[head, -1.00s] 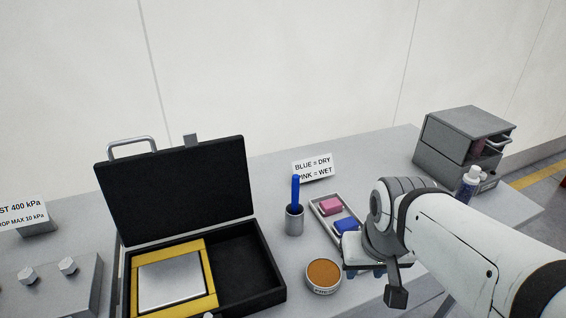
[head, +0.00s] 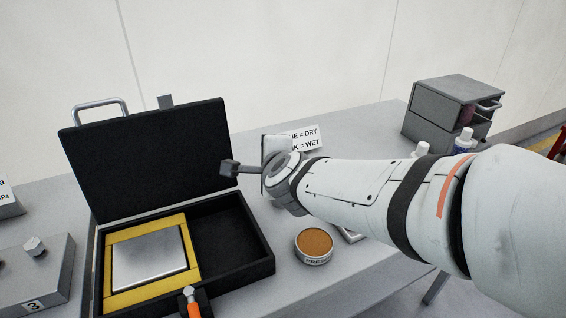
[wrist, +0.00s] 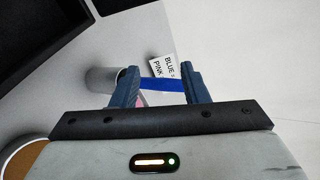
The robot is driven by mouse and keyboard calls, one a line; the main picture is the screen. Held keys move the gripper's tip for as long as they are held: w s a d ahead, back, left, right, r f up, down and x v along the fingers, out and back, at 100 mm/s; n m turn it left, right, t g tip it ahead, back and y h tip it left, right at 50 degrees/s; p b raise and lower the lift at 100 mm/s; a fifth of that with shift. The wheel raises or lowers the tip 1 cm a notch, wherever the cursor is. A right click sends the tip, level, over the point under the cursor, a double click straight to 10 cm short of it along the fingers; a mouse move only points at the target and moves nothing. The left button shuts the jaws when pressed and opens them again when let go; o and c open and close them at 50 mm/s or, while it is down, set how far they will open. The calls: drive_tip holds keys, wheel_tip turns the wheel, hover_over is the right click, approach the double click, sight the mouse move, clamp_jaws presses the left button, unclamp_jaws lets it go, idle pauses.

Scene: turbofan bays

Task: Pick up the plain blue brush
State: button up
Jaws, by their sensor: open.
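The plain blue brush (wrist: 162,84) shows in the wrist view as a blue handle spanning the gap between my gripper's two fingers. Its grey cup (wrist: 103,80) is to the left, partly behind the left finger. My gripper (wrist: 160,72) is open, with one finger on each side of the handle; I cannot tell whether either touches it. In the head view my own arm hides the brush, the cup and the fingers.
A sign (head: 305,138) stands behind my wrist. An open black case (head: 150,160) is at left, and a round tin (head: 314,245) with a brown top is in front. A grey cabinet (head: 450,112) stands at right. A pink block (wrist: 141,100) shows below the handle.

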drive_tip(key=w+d+f+m+t+h+b, duration=0.1)
drive_tip(key=m+h, duration=0.4)
drive_tip(key=m, duration=0.6)
drive_tip(key=w+d+m+t+h+b, duration=0.2)
drive_tip(key=w+m+t+h+b, duration=0.1)
drive_tip(key=m, duration=0.9)
drive_tip(key=w+h+b, duration=0.1)
drive_tip(key=w+h, duration=0.1)
drive_tip(key=w, duration=0.1)
drive_tip(key=shift+f+m+b, duration=0.3)
drive_tip(key=shift+f, duration=0.05)
drive_tip(key=shift+c, duration=0.5)
clamp_jaws()
